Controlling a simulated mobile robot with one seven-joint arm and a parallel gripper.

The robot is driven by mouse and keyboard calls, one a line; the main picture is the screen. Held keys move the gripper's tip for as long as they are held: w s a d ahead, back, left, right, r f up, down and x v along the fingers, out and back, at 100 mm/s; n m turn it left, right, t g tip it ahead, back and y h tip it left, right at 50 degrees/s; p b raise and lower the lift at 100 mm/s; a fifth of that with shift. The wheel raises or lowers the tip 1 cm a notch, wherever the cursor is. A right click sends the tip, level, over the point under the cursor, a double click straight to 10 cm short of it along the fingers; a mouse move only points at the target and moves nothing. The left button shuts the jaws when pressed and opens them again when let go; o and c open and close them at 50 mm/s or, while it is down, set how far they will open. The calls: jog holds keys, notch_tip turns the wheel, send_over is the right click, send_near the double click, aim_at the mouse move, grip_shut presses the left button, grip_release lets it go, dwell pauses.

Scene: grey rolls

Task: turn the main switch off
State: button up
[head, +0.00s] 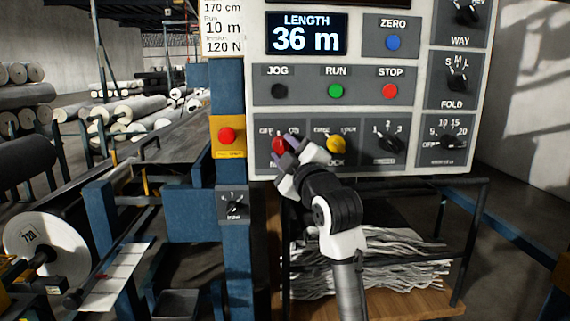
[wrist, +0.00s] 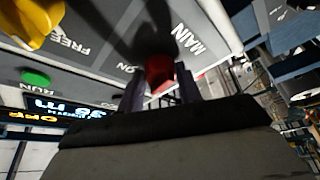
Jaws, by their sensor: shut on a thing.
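The main switch is a red knob (head: 278,144) at the lower left of the control panel, under OFF and ON labels. In the wrist view the red knob (wrist: 159,73) sits between the two dark fingers, beside the word MAIN. My gripper (head: 285,156) is shut on the knob, coming from below and the right. It hides part of the knob and the lettering below it. I cannot tell which label the knob points at.
A yellow knob (head: 336,144) marked FREE and LOCK is close to the right of my gripper. A red button on a yellow box (head: 227,135) is to the left. Green RUN (head: 336,91) and red STOP (head: 390,91) buttons are above. Black rails stand below the panel.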

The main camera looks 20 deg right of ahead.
jog(key=n, duration=0.2)
jog(key=n+g+y, duration=0.1)
jog(key=n, duration=0.1)
jog(key=shift+d+r+g+b, duration=0.1)
jog(key=shift+g+b, duration=0.2)
jog(key=shift+b, duration=0.1)
jog(key=shift+r+n+g, duration=0.2)
jog(key=shift+n+g, duration=0.3)
jog(key=shift+n, duration=1.1)
jog(key=o, duration=1)
jog(key=shift+s, duration=0.1)
jog(key=s, duration=0.4)
jog(key=s+d+b, duration=0.1)
jog(key=s, duration=0.4)
jog(key=s+b, duration=0.1)
jog(key=s, duration=0.3)
jog(key=shift+s+d, duration=0.25)
jog(key=shift+s, duration=0.05)
